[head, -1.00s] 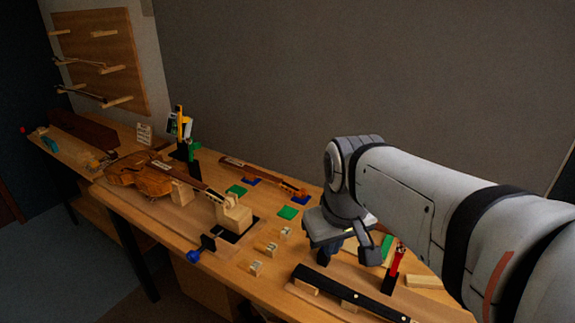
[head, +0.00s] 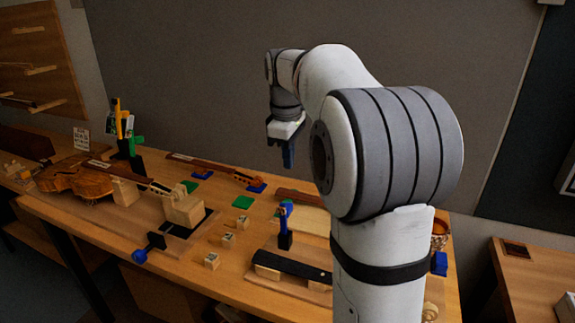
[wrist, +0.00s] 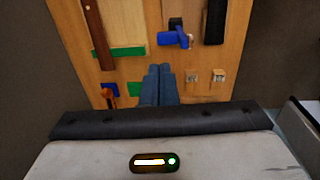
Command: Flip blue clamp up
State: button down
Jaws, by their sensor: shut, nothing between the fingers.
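A blue clamp (head: 286,212) stands upright on a small black base on the bench, just behind the long black fingerboard piece. In the wrist view the blue clamp (wrist: 174,39) shows from above, beside the black base and beyond my fingertips. My gripper (head: 288,165) hangs in the air above and behind the clamp, pointing down. Its two blue fingers (wrist: 159,68) are shut together with nothing between them. They are apart from the clamp.
The fingerboard piece (head: 292,265) lies in front of the clamp. Small wooden blocks (head: 212,261), green pads (head: 243,202) and a violin neck (head: 215,167) lie left. A violin (head: 80,180) rests farther left. My arm hides the bench's right part.

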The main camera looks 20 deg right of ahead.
aim_at(290, 204)
jog(key=f, duration=0.7)
jog(key=w+f, duration=0.1)
jog(key=f, duration=0.3)
jog(key=shift+d+f, duration=0.25)
jog(key=shift+d, duration=0.15)
